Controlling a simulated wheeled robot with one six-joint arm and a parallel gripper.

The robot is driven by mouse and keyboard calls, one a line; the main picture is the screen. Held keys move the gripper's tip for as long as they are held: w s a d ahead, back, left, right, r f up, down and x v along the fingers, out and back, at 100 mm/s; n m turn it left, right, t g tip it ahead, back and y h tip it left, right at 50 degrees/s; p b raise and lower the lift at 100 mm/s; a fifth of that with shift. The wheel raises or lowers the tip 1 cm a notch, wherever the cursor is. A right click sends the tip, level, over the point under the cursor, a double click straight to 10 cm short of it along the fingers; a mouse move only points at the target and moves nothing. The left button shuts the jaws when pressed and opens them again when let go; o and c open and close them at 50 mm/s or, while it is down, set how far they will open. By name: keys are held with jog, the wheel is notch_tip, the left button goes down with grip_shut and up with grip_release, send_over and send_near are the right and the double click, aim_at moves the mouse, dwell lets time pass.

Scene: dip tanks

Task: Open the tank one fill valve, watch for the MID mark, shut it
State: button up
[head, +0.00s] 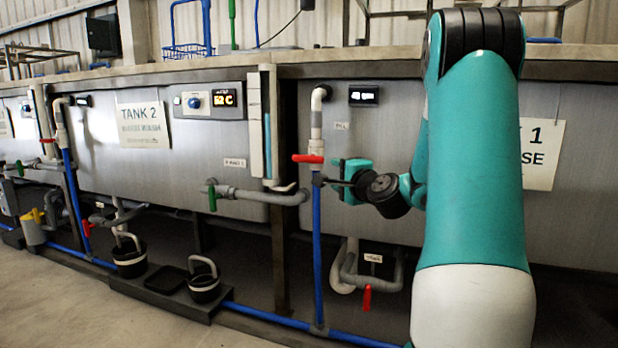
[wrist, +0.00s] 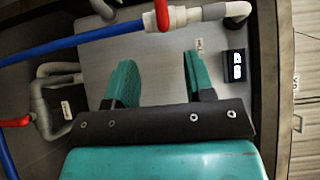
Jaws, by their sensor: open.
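The red fill valve handle (head: 308,158) sits on the vertical white and blue pipe at the left of tank one and lies crosswise to it. It also shows at the top of the wrist view (wrist: 162,14), beyond the fingertips. My gripper (head: 342,178) is just right of the pipe in the head view, open; nothing shows between its fingers in the wrist view (wrist: 157,68). Tank one (head: 385,130) has a partly hidden sign (head: 541,155) and a small lit display (head: 364,96), its reading unclear. I cannot make out a MID mark.
Left of the pipe is a vertical level gauge (head: 267,130); its marks are unreadable. A green-handled valve (head: 211,195) is on tank two's (head: 170,160) pipe. A red drain handle (head: 367,297) hangs below tank one. Black buckets (head: 204,285) stand low at left. Open floor lies front left.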

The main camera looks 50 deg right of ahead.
aim_at(310, 160)
jog(key=x, duration=1.7)
jog(key=shift+w+d+r+b, duration=0.1)
jog(key=shift+b, duration=0.25)
grip_shut()
